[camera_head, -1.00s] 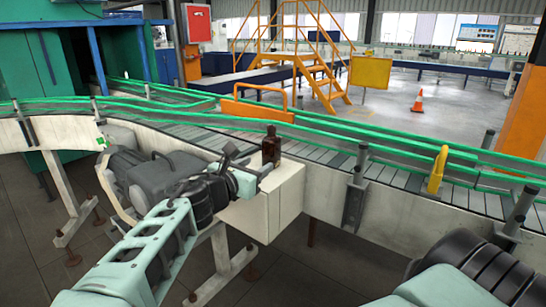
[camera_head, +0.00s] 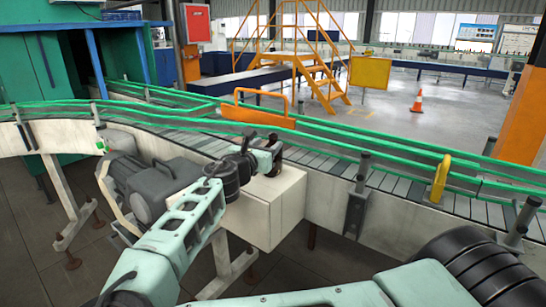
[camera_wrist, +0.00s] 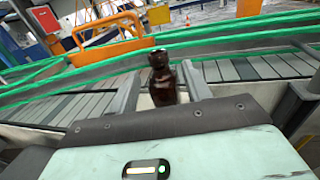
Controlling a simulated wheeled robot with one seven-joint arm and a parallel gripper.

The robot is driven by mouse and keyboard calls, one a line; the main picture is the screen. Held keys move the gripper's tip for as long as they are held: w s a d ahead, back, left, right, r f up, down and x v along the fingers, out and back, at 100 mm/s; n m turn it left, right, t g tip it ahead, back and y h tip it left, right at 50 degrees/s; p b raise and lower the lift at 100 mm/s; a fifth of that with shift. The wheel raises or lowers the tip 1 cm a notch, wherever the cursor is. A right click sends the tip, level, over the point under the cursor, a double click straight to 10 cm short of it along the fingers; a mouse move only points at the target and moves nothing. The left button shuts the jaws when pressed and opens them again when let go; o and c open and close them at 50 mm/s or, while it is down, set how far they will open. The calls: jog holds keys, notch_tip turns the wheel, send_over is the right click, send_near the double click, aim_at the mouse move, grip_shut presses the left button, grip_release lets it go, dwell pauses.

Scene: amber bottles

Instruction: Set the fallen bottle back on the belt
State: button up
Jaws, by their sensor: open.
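The amber bottle (camera_wrist: 162,84) stands upright in the wrist view, between my two open fingers, with a visible gap on at least one side. In the head view the bottle (camera_head: 274,140) stands on a white box at the near side of the conveyor, mostly hidden behind my gripper (camera_head: 272,158). My gripper (camera_wrist: 160,88) is open around the bottle, and I see no firm contact. The belt (camera_head: 395,184) of grey slats runs behind the bottle, between green guide rails.
The white box (camera_head: 262,218) is fixed beside the conveyor frame. A grey motor (camera_head: 160,185) sits to its left. Green rails (camera_head: 340,146), an orange handle (camera_head: 262,112) and a yellow bracket (camera_head: 439,178) stand along the belt. The visible belt is clear.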

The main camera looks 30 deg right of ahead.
aim_at(271, 140)
jog(key=p+x, duration=0.1)
jog(key=x, duration=0.4)
jog(key=shift+p, duration=0.4)
grip_shut()
jog(key=shift+r, duration=0.15)
